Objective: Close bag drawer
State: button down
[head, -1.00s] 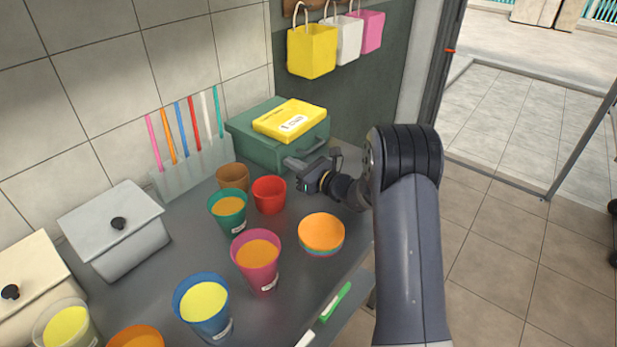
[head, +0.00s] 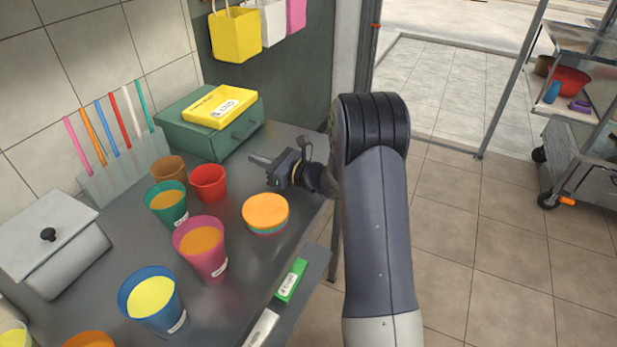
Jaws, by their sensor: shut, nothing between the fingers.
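A green drawer box (head: 185,137) stands at the back of the grey table, against the wall. Its handle (head: 245,126) is on the front face, which looks flush with the box, with no open gap visible. The inside is hidden. My gripper (head: 256,160) is shut and empty, with its fingers pointing left. It is above the table's right side, in front of the green drawer box and apart from it.
A yellow box (head: 220,106) lies on the green drawer box. A red cup (head: 209,183) and stacked orange lids (head: 265,212) stand near my gripper. Several filled cups are at left. A low ledge (head: 317,262) holds a green packet (head: 291,280). Bags (head: 236,35) hang behind.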

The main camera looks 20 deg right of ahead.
aim_at(222, 146)
jog(key=v, duration=1.4)
jog(key=shift+s+d+r, duration=0.1)
jog(key=shift+s+d, duration=0.15)
jog(key=shift+a, duration=0.1)
jog(key=p+x, duration=0.1)
jog(key=x, duration=2.2)
jog(key=shift+w+a, duration=0.15)
